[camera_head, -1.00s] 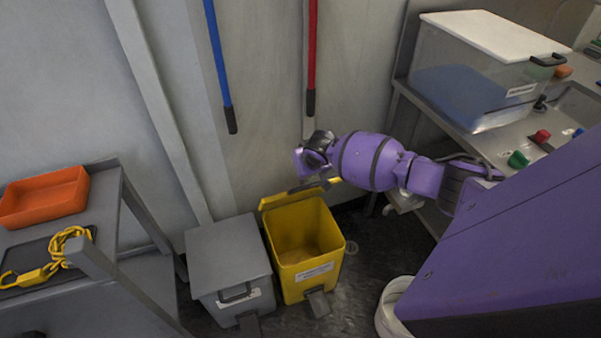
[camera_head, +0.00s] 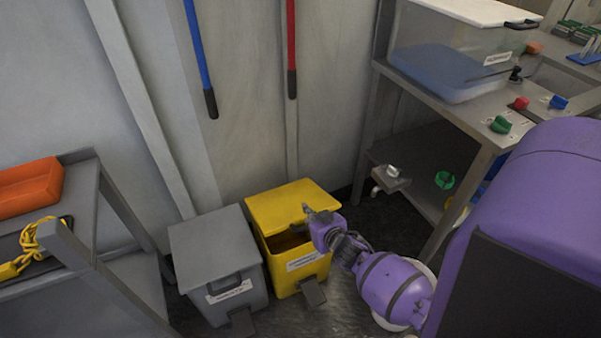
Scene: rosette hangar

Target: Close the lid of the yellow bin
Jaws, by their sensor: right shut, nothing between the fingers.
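The yellow bin (camera_head: 300,278) stands on the floor against the wall, with a label on its front and a pedal at its foot. Its yellow lid (camera_head: 290,203) is hinged at the back and lies forward over most of the opening. A dark gap shows between the lid's front edge and the bin's front rim, so the lid is partly open. My right gripper (camera_head: 309,212) is shut and empty at the lid's front right edge; it appears to touch the lid, but contact is hard to tell. My left gripper is not in view.
A grey lidded bin (camera_head: 216,252) stands directly left of the yellow bin. A grey cart (camera_head: 110,262) with an orange tray (camera_head: 30,187) is further left. A workbench (camera_head: 455,118) with a clear box (camera_head: 455,55) is at right. Blue and red poles hang on the wall.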

